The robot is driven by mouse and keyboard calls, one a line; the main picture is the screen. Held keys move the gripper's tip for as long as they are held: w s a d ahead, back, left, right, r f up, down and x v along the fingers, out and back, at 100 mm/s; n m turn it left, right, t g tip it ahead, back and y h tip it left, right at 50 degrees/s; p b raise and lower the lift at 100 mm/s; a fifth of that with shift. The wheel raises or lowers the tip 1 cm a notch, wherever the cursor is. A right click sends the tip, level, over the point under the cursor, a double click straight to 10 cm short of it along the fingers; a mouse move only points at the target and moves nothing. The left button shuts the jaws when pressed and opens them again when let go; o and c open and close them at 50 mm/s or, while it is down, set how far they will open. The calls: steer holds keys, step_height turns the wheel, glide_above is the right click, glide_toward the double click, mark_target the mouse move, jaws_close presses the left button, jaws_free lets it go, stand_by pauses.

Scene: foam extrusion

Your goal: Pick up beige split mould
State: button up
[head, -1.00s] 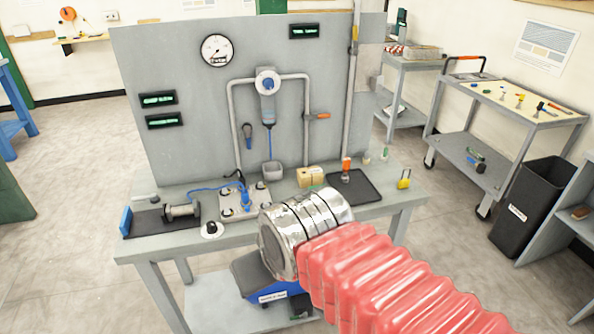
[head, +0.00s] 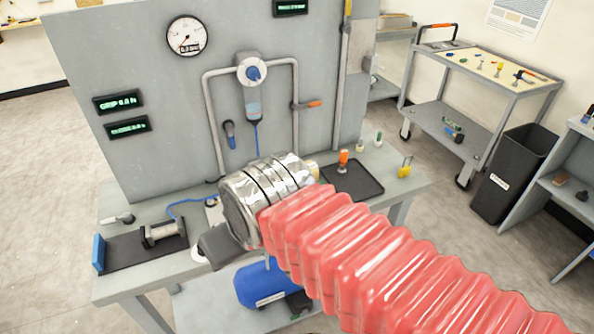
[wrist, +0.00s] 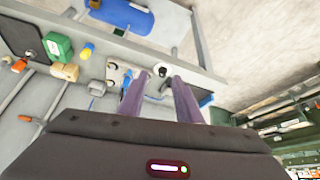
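The beige split mould (wrist: 65,71) is a small block on the workbench, at the left of the wrist view, beside a green block (wrist: 57,45). In the head view my arm hides nearly all of it; a small beige edge (head: 314,169) shows beside the arm's metal end. My gripper (wrist: 158,86) has two purple fingers, apart with nothing held between them. It is over the bench, off to the right of the mould in the wrist view and not touching it. In the head view its fingers are hidden.
A black tray (head: 352,182) lies right of the mould on the bench (head: 240,279). A grey back panel (head: 110,70) with pipes rises behind. A black mat with a metal spool (head: 163,233) is at the left. A blue tank (head: 262,285) sits on the lower shelf.

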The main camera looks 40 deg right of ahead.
steer(key=shift+o, duration=0.4)
